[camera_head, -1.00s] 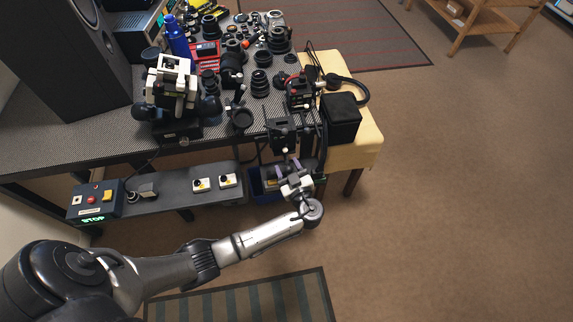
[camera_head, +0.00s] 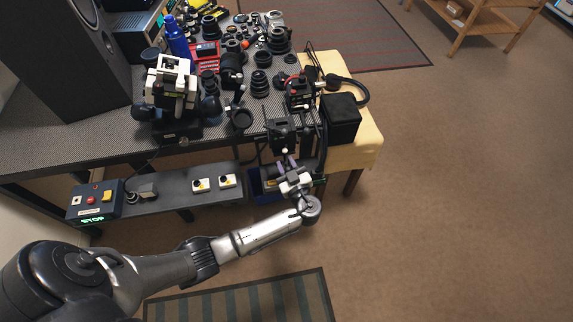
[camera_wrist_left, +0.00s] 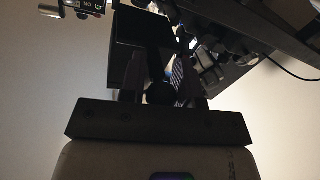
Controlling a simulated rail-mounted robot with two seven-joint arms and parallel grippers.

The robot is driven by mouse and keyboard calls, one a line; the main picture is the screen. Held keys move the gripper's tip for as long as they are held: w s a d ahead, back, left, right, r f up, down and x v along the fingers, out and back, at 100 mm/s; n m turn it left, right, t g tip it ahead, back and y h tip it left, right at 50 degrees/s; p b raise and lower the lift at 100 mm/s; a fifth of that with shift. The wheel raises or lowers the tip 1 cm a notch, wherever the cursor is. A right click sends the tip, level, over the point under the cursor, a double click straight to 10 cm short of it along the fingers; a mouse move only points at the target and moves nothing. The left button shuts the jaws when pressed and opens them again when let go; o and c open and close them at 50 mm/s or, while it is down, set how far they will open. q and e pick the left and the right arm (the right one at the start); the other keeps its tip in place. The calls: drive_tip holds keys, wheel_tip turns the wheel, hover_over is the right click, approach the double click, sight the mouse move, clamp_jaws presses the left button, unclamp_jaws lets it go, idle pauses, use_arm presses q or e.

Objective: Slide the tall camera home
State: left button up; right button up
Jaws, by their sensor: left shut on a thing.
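A dark, boxy device, which seems to be the tall camera (camera_head: 282,137), stands at the table's front edge in the head view. My left gripper (camera_head: 287,163) reaches up to it from below and in front. In the left wrist view the gripper (camera_wrist_left: 160,88) is shut on a dark part with a rounded black end. A dark block, likely the camera (camera_wrist_left: 140,35), rises beyond the fingers. The exact contact is in shadow and cannot be made out. My right gripper is not in view.
The table (camera_head: 60,142) is crowded with lenses and a white-and-black instrument (camera_head: 172,85). A black box (camera_head: 341,118) stands close on the right. Below are a low shelf with switches (camera_head: 165,197) and a blue bin (camera_head: 262,190). Floor at right is clear.

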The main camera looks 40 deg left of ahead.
sight(284, 157)
use_arm(q)
clamp_jaws()
drive_tip(key=shift+w+a+f+b, duration=0.1)
drive_tip(key=shift+a+f+b, duration=0.15)
drive_tip(key=shift+b, duration=0.15)
drive_tip(key=b+x, duration=0.2)
drive_tip(key=x, duration=0.1)
drive_tip(key=shift+w+f+b, duration=0.3)
drive_tip(key=shift+b, duration=0.1)
drive_tip(key=b+x, duration=0.1)
drive_tip(key=x, duration=0.2)
drive_tip(key=w+b+x, duration=0.1)
drive_tip(key=x, duration=0.1)
drive_tip(key=shift+d+r+b, duration=0.2)
drive_tip(key=shift+r+b, duration=0.1)
drive_tip(key=shift+w+a, duration=0.1)
drive_tip(key=shift+a, duration=0.1)
drive_tip(key=shift+r, duration=0.15)
drive_tip(key=o, duration=0.9)
unclamp_jaws()
drive_tip(key=shift+w, duration=0.1)
drive_tip(key=shift+r, duration=0.1)
